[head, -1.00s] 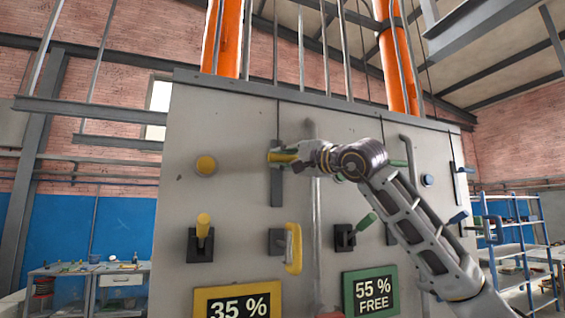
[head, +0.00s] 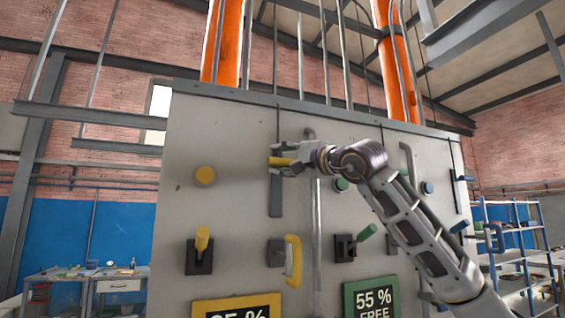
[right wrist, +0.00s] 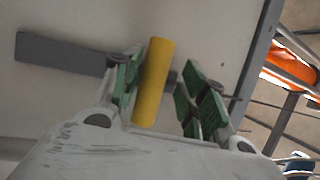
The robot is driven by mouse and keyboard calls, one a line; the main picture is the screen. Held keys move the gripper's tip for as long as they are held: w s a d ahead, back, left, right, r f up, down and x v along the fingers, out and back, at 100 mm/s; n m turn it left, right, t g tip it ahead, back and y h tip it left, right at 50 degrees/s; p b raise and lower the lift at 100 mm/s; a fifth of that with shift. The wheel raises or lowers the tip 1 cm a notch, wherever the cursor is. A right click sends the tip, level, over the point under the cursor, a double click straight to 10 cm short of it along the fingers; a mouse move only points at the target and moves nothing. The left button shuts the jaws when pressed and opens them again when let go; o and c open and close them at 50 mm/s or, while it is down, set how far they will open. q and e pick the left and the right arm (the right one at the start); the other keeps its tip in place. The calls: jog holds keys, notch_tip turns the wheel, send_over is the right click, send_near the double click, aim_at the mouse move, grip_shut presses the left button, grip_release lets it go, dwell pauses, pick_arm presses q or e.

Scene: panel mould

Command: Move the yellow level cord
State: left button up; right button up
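The yellow level cord's handle (head: 280,161) is a short yellow cylinder in front of the dark vertical strip on the grey panel. It also shows in the right wrist view (right wrist: 153,82), standing between the fingers. My right gripper (head: 275,160) has its fingers spread on either side of the handle. In the right wrist view the green-padded fingers (right wrist: 157,84) are apart; the left one is close to the handle, and a gap shows on the right. I cannot tell if the left finger touches it. My left gripper is out of view.
The panel (head: 235,130) also bears a yellow knob (head: 205,176), a yellow lever (head: 202,238), a yellow loop handle (head: 293,262) and a green lever (head: 367,232). Signs (head: 371,300) sit below. A blue shelf rack (head: 515,235) stands at right, a workbench (head: 120,284) at left.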

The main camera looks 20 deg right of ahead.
jog(key=shift+s+d+f, duration=0.1)
jog(key=shift+s+f, duration=0.1)
jog(key=shift+f, duration=0.05)
jog(key=shift+s+d, duration=0.1)
jog(key=shift+s, duration=0.1)
jog(key=v, duration=1.1)
jog(key=shift+r, duration=0.15)
dwell(0.6)
dwell(0.4)
